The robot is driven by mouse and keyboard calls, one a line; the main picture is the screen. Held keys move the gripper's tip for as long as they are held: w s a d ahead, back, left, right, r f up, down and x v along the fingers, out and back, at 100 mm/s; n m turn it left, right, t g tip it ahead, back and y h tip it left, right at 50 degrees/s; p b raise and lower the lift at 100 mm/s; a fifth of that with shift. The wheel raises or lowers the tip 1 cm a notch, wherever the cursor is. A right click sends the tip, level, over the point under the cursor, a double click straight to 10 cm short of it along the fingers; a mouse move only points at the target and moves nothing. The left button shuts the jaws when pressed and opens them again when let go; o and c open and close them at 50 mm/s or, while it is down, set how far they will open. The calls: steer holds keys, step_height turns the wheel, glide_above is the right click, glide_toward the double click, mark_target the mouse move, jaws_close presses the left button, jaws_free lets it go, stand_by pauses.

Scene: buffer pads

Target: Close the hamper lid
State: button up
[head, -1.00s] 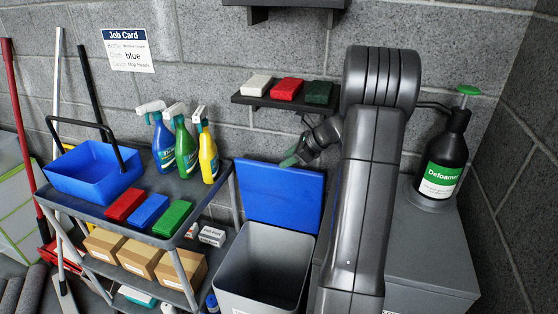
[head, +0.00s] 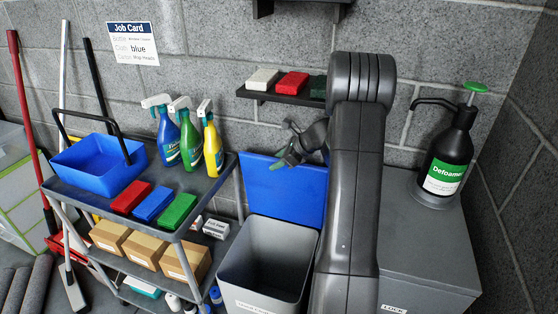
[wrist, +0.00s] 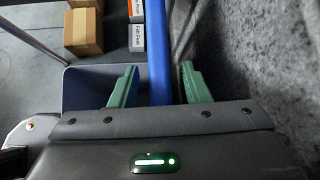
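The hamper (head: 262,262) is a grey open-topped bin at the lower middle of the head view. Its blue lid (head: 270,200) stands open, upright at the back near the wall. My gripper (head: 279,165) is at the lid's top edge. In the wrist view the lid (wrist: 159,40) shows edge-on as a blue strip between the two green fingers of my gripper (wrist: 160,68). The fingers are apart, one on each side of the lid, with gaps visible. The hamper's dark interior is empty as far as I see.
A grey cabinet (head: 425,245) bearing a Defoamer bottle (head: 448,165) is to the right.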

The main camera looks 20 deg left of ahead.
jaws_close()
steer(key=shift+s+f+b, duration=0.25)
steer(key=shift+s+b, duration=0.15)
steer(key=shift+b, duration=0.55)
steer(key=s+f+t+b, duration=0.1)
steer(key=s+f+b, duration=0.2)
steer(key=s+b, duration=0.8)
steer(key=shift+s+d+f+n, duration=0.3)
steer(key=shift+s+d, duration=0.1)
steer(key=shift+s, duration=0.15)
steer(key=shift+o, duration=0.2)
jaws_free()
steer(key=shift+w, duration=0.1)
steer(key=shift+r, duration=0.1)
